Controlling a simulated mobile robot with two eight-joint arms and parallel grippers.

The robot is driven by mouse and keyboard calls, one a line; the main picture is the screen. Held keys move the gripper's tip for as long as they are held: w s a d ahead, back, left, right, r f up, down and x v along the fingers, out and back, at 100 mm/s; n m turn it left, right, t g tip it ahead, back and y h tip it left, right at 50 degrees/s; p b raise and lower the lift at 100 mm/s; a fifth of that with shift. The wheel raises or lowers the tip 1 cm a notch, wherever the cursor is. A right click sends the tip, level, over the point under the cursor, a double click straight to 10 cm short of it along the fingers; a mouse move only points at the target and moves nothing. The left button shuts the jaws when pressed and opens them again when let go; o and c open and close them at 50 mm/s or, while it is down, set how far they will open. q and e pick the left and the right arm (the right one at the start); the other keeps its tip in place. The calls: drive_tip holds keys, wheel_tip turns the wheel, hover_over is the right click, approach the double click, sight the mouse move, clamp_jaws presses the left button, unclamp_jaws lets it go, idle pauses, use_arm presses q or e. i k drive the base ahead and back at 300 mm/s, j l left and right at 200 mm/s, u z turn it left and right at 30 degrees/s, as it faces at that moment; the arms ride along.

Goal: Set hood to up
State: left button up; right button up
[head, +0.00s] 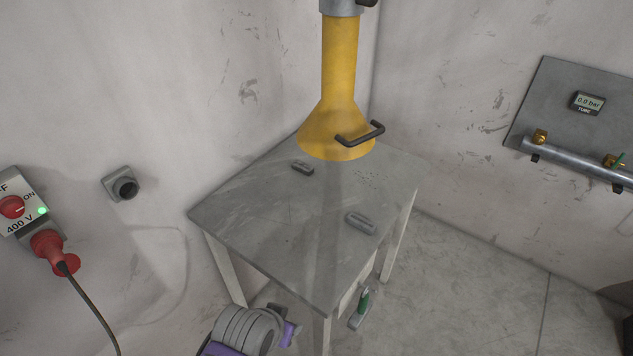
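The yellow hood (340,110) is a flared cone on a straight yellow pipe, hanging over the back part of the grey table. A dark bar handle (361,134) sticks out from the front right of its flare. The hood's lower rim is close to the tabletop in the picture; I cannot tell whether it touches. A grey collar (341,6) surrounds the pipe at the top edge, and what lies above is cut off. A grey and purple part of my arm shows at the bottom, below the table's front edge. No gripper fingers show clearly, and nothing of mine touches the hood.
The grey table (265,225) holds a small dark block (303,168) and a grey cylinder (361,222). A green-handled tool (362,304) is below its right edge. The left wall has a switch box with a red plug (47,246); the right wall has a gauge panel (560,90).

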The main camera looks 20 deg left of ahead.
sight(335, 129)
drive_tip(key=i+j, duration=0.1)
drive_tip(key=j, duration=0.3)
drive_tip(key=i+j, duration=0.1)
drive_tip(key=j, duration=0.7)
drive_tip(key=i, duration=0.05)
